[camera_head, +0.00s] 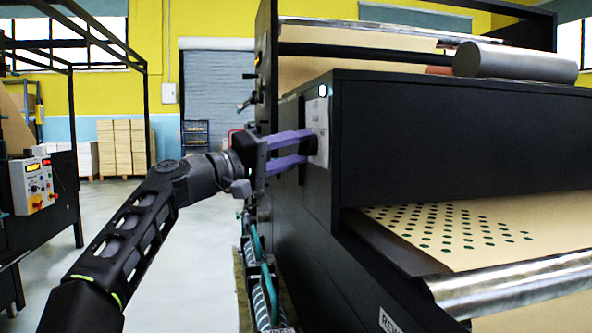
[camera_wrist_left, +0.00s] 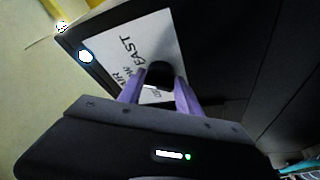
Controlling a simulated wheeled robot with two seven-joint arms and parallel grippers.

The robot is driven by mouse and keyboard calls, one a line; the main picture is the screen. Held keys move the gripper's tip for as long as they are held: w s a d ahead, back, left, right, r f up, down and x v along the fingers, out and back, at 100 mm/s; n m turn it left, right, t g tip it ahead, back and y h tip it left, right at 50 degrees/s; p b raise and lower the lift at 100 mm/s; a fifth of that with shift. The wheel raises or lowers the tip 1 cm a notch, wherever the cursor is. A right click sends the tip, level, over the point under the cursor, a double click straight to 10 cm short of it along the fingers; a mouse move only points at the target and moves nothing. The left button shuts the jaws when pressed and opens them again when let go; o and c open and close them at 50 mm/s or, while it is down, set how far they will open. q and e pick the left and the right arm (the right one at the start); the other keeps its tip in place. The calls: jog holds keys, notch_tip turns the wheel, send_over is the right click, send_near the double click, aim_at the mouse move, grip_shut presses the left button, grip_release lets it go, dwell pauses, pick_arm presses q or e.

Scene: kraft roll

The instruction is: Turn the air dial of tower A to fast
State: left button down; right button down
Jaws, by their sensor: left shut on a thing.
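The machine's dark side panel carries a white label plate (camera_head: 318,118) with a black dial knob on it. In the left wrist view the plate (camera_wrist_left: 147,38) shows the word FAST and other partly covered words. The black dial (camera_wrist_left: 159,74) stands between the two purple fingers there. My left gripper (camera_head: 311,146) reaches the plate from the left and is shut on the dial. Its fingers (camera_wrist_left: 160,92) also show in the wrist view. My right gripper is not in view.
A grey roller (camera_head: 515,63) lies on top of the machine, and brown perforated paper (camera_head: 455,235) runs out at the right. Teal hoses (camera_head: 266,275) run low along the machine's side. Another control box (camera_head: 35,185) stands at the left. The floor between is clear.

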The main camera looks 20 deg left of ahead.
pick_arm(q)
jog(key=m, duration=0.1)
jog(key=m+h+b, duration=0.1)
jog(key=m, duration=0.1)
jog(key=shift+w+f+h, duration=0.15)
jog(key=shift+f+h, duration=0.15)
jog(key=shift+f, duration=0.05)
jog(key=shift+w+a+m+g+h+b, duration=0.1)
jog(key=shift+m+g+h+b, duration=0.2)
jog(key=shift+m, duration=0.8)
jog(key=shift+m+g+h+b, duration=0.1)
jog(key=shift+m+h+b, duration=0.3)
jog(key=shift+m, duration=0.7)
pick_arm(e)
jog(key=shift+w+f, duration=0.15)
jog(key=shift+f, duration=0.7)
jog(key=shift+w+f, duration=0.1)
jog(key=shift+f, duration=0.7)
pick_arm(q)
jog(key=c, duration=0.8)
grip_release()
jog(key=shift+r+h, duration=0.15)
jog(key=shift+h, duration=0.15)
